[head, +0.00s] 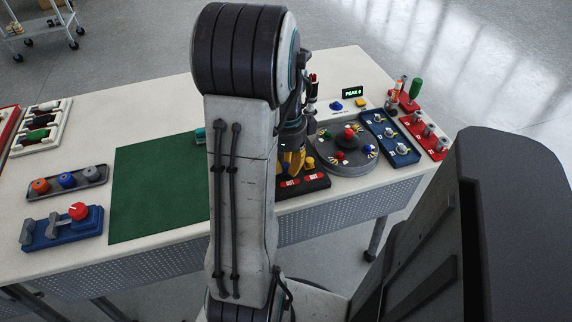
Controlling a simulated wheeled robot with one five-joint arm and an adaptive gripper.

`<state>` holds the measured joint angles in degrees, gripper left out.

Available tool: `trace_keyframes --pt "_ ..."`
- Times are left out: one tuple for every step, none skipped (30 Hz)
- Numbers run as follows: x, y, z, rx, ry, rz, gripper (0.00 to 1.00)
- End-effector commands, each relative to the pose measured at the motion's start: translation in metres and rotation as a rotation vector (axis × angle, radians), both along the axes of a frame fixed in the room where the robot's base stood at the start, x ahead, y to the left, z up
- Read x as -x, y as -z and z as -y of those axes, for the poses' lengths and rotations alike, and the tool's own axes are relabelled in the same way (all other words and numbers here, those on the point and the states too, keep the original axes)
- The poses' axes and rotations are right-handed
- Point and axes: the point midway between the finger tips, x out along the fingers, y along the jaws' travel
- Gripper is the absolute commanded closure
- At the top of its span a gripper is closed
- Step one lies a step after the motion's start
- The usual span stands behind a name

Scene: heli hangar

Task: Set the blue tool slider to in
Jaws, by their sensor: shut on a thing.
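A black slider panel (317,184) stands near the front edge of the table, with red labels that read OUT. A yellow knob (309,162) shows on it. I see no blue slider handle there; my arm hides the left part of the panel. My gripper (291,160) points down at the panel, left of the yellow knob, its tips partly hidden by my arm. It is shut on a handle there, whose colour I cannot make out.
Right of the panel are a round grey dial board (345,165), a blue switch panel (390,140) and a red panel (424,135). A green mat (155,190) lies left of my arm. A blue box with a red knob (62,230) stands at the left.

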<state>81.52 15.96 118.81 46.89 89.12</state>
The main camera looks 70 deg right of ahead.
Motion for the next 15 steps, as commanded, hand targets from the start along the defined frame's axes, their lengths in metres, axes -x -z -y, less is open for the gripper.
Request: trace_keyframes --pt "-0.003 0.000 0.004 -0.001 -0.001 0.000 1.00" --pt "-0.005 -0.001 0.007 -0.001 -0.002 0.000 1.00" --pt "-0.009 -0.001 0.013 -0.001 -0.002 -0.001 1.00" --pt "-0.013 -0.002 0.018 -0.001 -0.003 -0.001 1.00" --pt "-0.016 -0.002 0.022 -0.002 -0.003 -0.001 1.00" --pt "-0.021 -0.002 0.029 -0.001 -0.003 -0.001 1.00" --pt "-0.024 -0.002 0.033 -0.002 -0.003 -0.002 1.00" --pt "-0.027 -0.002 0.037 -0.001 -0.002 -0.002 1.00" --pt "-0.031 -0.002 0.042 -0.001 -0.002 -0.002 1.00" --pt "-0.033 -0.002 0.046 -0.001 -0.002 -0.002 1.00" --pt "-0.036 -0.001 0.049 -0.001 -0.001 -0.002 1.00" --pt "-0.038 -0.001 0.052 0.000 -0.001 -0.002 1.00" --pt "-0.040 -0.001 0.054 0.000 0.000 -0.002 1.00" --pt "-0.041 0.000 0.056 0.000 0.000 -0.002 1.00" --pt "-0.042 0.000 0.057 0.000 0.000 -0.002 1.00"
